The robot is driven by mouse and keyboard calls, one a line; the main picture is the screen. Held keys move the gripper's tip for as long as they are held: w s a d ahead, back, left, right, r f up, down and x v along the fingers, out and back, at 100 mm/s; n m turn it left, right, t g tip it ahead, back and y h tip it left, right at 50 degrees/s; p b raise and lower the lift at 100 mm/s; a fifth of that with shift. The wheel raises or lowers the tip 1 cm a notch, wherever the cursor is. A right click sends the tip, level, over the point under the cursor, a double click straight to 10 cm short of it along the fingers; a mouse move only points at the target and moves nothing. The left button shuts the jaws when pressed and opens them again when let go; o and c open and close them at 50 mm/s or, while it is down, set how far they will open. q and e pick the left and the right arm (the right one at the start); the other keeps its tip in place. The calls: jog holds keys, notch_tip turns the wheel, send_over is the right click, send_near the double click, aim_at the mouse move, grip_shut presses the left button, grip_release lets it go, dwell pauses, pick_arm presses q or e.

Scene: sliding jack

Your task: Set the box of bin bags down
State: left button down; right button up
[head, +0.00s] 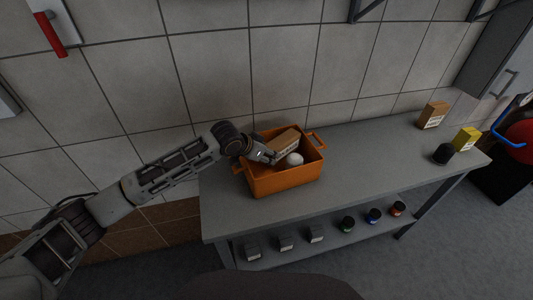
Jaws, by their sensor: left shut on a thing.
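The brown box of bin bags (287,141) is inside the orange crate (288,185), tilted, with a pale label on its side. My left gripper (272,156) reaches into the crate from the left and is shut on the box's near left end. The fingertips are small and partly hidden against the box. I cannot tell whether the box touches the crate's floor. A white round thing (294,159) lies in the crate next to the box. My right gripper is not in view.
The grey bench (371,157) has free room right of the crate. Another brown box (433,115), a yellow box (466,139) and a dark round thing (443,154) stand at its right end. Small grey blocks and dark jars sit on the lower shelf. A tiled wall is behind.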

pick_arm(q)
jog(key=shift+f, duration=0.55)
jog(key=c, duration=0.7)
grip_release()
jog(key=shift+r, duration=0.15)
jog(key=shift+r, duration=0.45)
jog(key=shift+v, duration=6)
